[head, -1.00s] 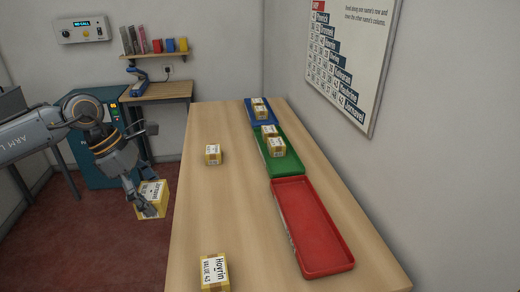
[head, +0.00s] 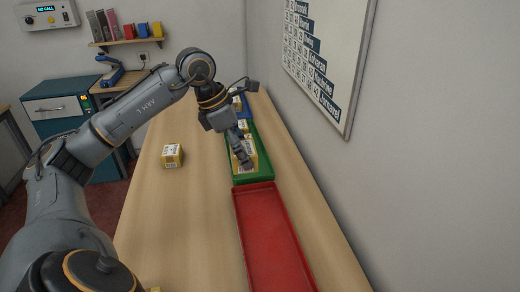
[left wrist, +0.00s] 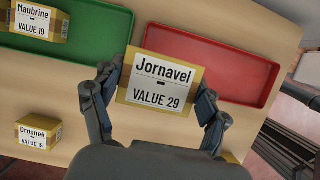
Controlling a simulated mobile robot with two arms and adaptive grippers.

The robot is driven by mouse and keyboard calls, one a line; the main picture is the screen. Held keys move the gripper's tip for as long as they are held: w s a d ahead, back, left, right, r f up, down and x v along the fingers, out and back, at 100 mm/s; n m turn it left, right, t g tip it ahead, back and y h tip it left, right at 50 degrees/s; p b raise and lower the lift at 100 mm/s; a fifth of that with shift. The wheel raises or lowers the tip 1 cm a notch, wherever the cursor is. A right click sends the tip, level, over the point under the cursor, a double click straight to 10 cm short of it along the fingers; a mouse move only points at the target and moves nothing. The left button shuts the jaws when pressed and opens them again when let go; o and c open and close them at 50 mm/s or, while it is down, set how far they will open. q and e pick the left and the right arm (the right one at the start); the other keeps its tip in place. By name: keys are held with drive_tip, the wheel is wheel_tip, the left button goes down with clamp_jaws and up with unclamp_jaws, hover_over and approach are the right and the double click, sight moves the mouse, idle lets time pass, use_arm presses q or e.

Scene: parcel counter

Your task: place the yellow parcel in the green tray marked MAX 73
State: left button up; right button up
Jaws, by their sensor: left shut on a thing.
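My left gripper (head: 243,158) is shut on a yellow parcel (head: 251,153), and its fingers hold two opposite sides. In the left wrist view the held parcel (left wrist: 160,82) reads "Jornavel, VALUE 29". In the head view it shows over the near part of the green tray (head: 256,178). In the left wrist view it overlaps the gap between the green tray (left wrist: 100,48) and the red tray. I cannot tell whether it touches the tray. A parcel labelled Maubrine (left wrist: 38,20) lies in the green tray. No MAX mark is readable. My right gripper is out of view.
The empty red tray (head: 262,225) lies nearer than the green one. A blue tray (head: 246,110) with a parcel (head: 237,103) is beyond. A parcel labelled Drosnek (head: 172,155) stands on the table (head: 185,215). A name board (head: 320,60) hangs on the right wall.

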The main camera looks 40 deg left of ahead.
sight(247, 143)
use_arm(q)
drive_tip(key=w+a, duration=0.1)
drive_tip(key=w+a+f+p, duration=0.1)
drive_tip(key=w, duration=0.1)
drive_tip(key=w+a+f+p, duration=0.1)
drive_tip(key=w, duration=0.1)
drive_tip(key=shift+w+a+f, duration=0.1)
drive_tip(key=shift+a+f, duration=0.1)
drive_tip(key=shift+a, duration=0.1)
drive_tip(key=w+a+f, duration=0.2)
drive_tip(key=f, duration=0.1)
drive_tip(key=w+a+f+p, duration=0.1)
drive_tip(key=w+f, duration=0.1)
drive_tip(key=shift+f, duration=0.25)
drive_tip(key=shift+w+a+f, duration=0.25)
drive_tip(key=shift+w+f, duration=0.2)
drive_tip(key=shift+f, duration=0.3)
wheel_tip(247, 143, down, 2)
drive_tip(key=shift+f+p, duration=0.2)
drive_tip(key=shift+p, duration=0.5)
drive_tip(key=shift+f, duration=0.25)
drive_tip(key=shift+f, duration=0.1)
